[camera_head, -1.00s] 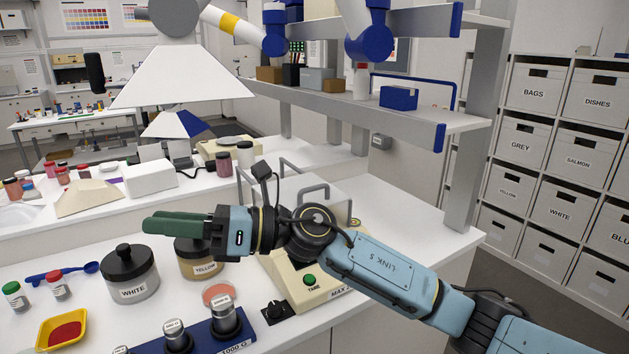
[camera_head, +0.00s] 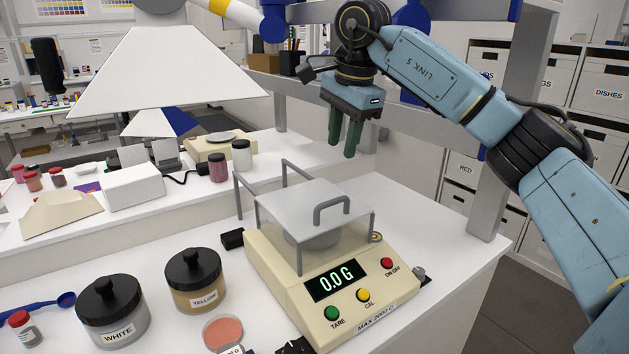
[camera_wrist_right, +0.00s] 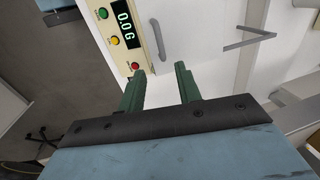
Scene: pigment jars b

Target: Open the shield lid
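The balance (camera_head: 290,290) stands on the white bench with a clear-sided shield over its pan. The shield lid (camera_head: 295,205) is a flat grey plate lying level on top, with a grey loop handle (camera_head: 331,208) near its right side. Grey rails (camera_head: 262,172) reach out behind the lid to the left. My right gripper (camera_head: 343,152) points down, empty and open, above and behind the handle, not touching it. In the right wrist view, the gripper's green fingers (camera_wrist_right: 161,72) are apart, with the lid (camera_wrist_right: 195,30) beyond them. My left gripper is not in view.
The balance display (camera_head: 335,281) reads 0.0 G. The white jar (camera_head: 112,314) and yellow jar (camera_head: 194,281) stand left of the balance. The grey shelf post (camera_head: 515,130) rises at the right. Bench space right of the balance is clear.

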